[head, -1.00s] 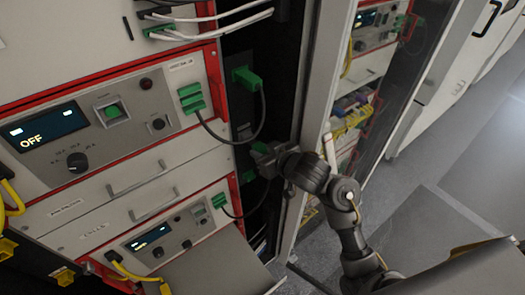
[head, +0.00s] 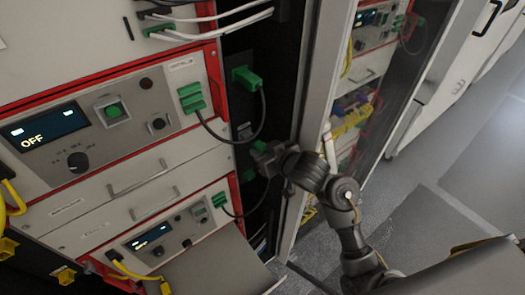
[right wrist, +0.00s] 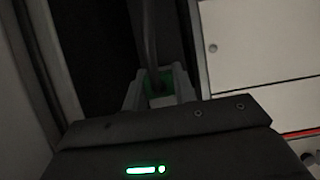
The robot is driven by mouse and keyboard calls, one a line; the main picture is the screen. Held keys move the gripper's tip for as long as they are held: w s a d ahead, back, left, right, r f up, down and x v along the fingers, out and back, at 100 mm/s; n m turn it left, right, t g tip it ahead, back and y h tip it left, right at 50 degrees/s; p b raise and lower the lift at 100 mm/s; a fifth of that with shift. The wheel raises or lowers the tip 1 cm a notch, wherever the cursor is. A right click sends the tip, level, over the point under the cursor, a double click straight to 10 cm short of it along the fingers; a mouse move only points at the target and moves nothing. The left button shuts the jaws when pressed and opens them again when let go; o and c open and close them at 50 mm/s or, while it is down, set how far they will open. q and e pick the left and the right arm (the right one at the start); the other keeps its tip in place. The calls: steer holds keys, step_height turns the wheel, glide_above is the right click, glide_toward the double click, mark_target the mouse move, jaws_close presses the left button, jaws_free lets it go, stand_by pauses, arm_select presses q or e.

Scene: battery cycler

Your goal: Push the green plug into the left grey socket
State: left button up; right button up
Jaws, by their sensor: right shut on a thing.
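My right gripper (head: 264,152) is at the dark gap on the right side of the open rack, in the head view. A bit of green, the plug (head: 259,146), shows at its fingertips. In the right wrist view the two fingers of the gripper (right wrist: 160,88) are shut on the green plug (right wrist: 157,79), with a dark cable running up from it. A pale grey piece shows just below the plug between the fingers. I cannot make out the left grey socket in either view, nor whether the plug touches it. My left gripper is not in view.
Another green plug (head: 246,77) sits higher in the dark gap, its cable looping to green connectors (head: 191,98) on the upper unit. A lower green connector (head: 219,200) also has a cable. A metal rack post (head: 318,80) stands close right of my gripper.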

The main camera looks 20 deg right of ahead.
mark_target(256, 145)
steer(key=shift+w+a, duration=0.25)
steer(key=shift+w, duration=0.4)
stand_by(0.5)
stand_by(0.8)
steer(key=shift+w+a, duration=0.3)
steer(key=shift+w, duration=0.45)
stand_by(0.5)
steer(key=o, duration=0.8)
steer(key=shift+s, duration=0.1)
steer(key=shift+o, duration=0.2)
